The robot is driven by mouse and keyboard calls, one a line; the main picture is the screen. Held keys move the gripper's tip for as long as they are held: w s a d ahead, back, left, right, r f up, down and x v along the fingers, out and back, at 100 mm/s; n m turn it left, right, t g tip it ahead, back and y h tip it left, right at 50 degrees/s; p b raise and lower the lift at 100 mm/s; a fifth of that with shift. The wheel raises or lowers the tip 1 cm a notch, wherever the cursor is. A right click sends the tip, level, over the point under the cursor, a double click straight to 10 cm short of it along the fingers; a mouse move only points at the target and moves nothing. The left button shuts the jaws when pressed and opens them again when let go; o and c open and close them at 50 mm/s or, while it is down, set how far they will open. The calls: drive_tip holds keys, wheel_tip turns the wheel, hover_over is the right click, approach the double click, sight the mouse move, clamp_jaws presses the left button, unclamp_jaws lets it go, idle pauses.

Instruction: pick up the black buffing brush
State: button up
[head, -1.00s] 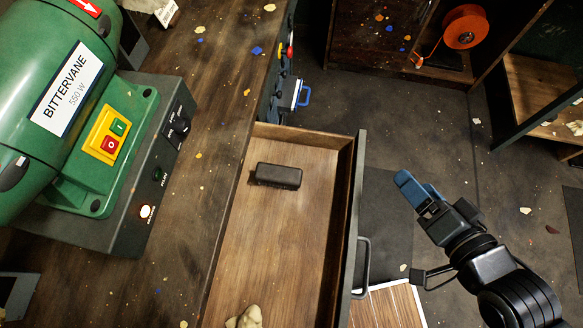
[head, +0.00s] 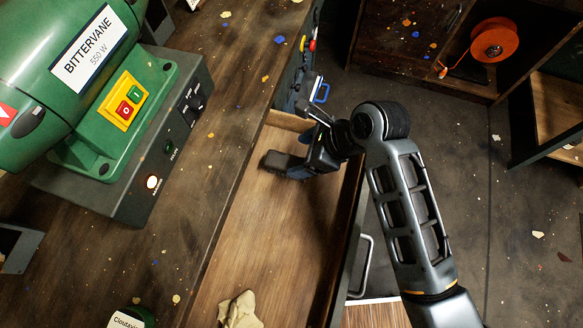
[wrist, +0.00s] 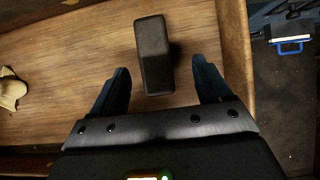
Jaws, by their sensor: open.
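The black buffing brush (wrist: 153,50) is a dark block lying in the open wooden drawer (head: 262,240). In the head view the brush (head: 272,160) is partly hidden by my gripper. My gripper (head: 290,172) is inside the drawer area at the brush. In the wrist view my gripper's blue fingers (wrist: 160,88) are open, one on each side of the near end of the brush. The brush sits between them with gaps on both sides, and most of its length reaches beyond the fingertips. I cannot tell the exact height of the fingers above the drawer floor.
A crumpled beige cloth (head: 240,311) lies in the near part of the drawer; it also shows in the wrist view (wrist: 12,90). The green buffing machine (head: 110,110) stands on the workbench at left.

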sight(288, 162)
drive_tip(key=x, duration=0.6)
drive_tip(key=shift+s+a+f, duration=0.2)
drive_tip(key=shift+s+a, duration=0.1)
drive_tip(key=shift+a, duration=0.1)
drive_tip(key=shift+w+a+f, duration=0.1)
drive_tip(key=shift+a+f, duration=0.1)
drive_tip(key=shift+f, duration=0.3)
drive_tip(key=shift+c, duration=0.3)
drive_tip(key=c, duration=1)
